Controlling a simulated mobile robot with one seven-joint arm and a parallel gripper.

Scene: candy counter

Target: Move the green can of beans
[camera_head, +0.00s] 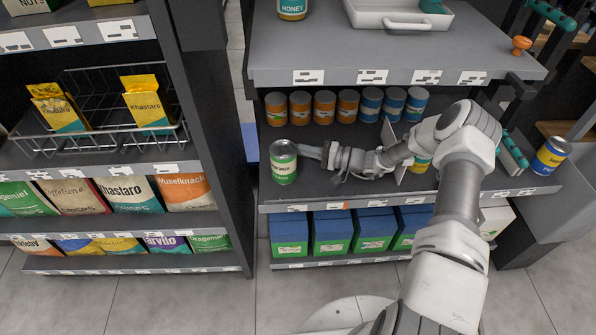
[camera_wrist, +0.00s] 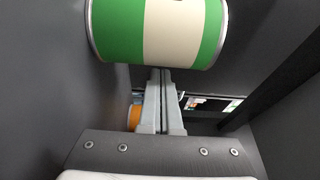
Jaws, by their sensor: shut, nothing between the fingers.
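The green can of beans (camera_head: 284,162) stands upright at the left front of the middle shelf in the head view. It has a green body with a pale label band. In the wrist view the can (camera_wrist: 118,30) fills the top, just beyond my fingertips. My gripper (camera_head: 304,149) reaches in from the right at the can's side. In the wrist view my gripper (camera_wrist: 161,75) has its fingers together with nothing between them. The fingertips are at or very near the can; I cannot tell whether they touch it.
Orange cans (camera_head: 324,107) and blue cans (camera_head: 393,104) line the back of this shelf (camera_head: 345,199). A white divider (camera_head: 404,168) stands to the right by my arm. A blue and yellow can (camera_head: 551,155) is at far right. A dark side wall bounds the shelf on the left.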

